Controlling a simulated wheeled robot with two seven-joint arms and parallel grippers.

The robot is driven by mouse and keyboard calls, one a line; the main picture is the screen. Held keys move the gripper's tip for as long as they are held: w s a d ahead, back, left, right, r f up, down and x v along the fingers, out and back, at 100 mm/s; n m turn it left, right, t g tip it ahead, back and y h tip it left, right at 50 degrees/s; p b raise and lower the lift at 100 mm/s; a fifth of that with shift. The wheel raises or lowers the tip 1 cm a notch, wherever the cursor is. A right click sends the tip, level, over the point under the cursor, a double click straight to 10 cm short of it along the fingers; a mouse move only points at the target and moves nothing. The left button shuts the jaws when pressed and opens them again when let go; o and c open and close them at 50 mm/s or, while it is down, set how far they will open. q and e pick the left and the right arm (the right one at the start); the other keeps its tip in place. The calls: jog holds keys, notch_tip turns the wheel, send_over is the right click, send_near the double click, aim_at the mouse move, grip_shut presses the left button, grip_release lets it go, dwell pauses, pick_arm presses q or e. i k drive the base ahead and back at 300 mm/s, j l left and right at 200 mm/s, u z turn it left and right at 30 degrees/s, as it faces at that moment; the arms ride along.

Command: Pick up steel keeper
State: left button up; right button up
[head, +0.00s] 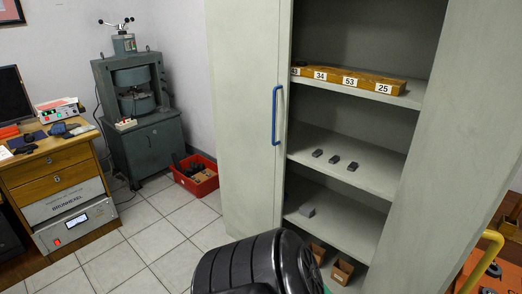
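Nothing in the head view is marked as the steel keeper. Three small dark grey blocks, a left one (317,153), a middle one (335,159) and a right one (353,166), lie apart in a row on the middle shelf (375,176) of the open cabinet. A single lighter grey block (307,210) lies on the shelf below, near its left front. I cannot tell from this view which block is the keeper. Neither of my grippers is in view.
The cabinet door (243,120) with a blue handle (276,115) stands open on the left. A numbered wooden rack (350,79) lies on the upper shelf. A black ribbed object (235,267) fills the lower foreground. A red crate (196,178) sits on the tiled floor.

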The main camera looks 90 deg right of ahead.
aim_at(353, 165)
jog(key=j+z, duration=0.1)
jog(key=z, duration=1.75)
jog(key=i+l+z, duration=0.1)
jog(key=z, duration=1.75)
jog(key=i+j+z, duration=0.1)
jog(key=j+z, duration=0.2)
jog(key=z, duration=0.2)
jog(key=j+z, duration=0.7)
jog(key=z, duration=0.25)
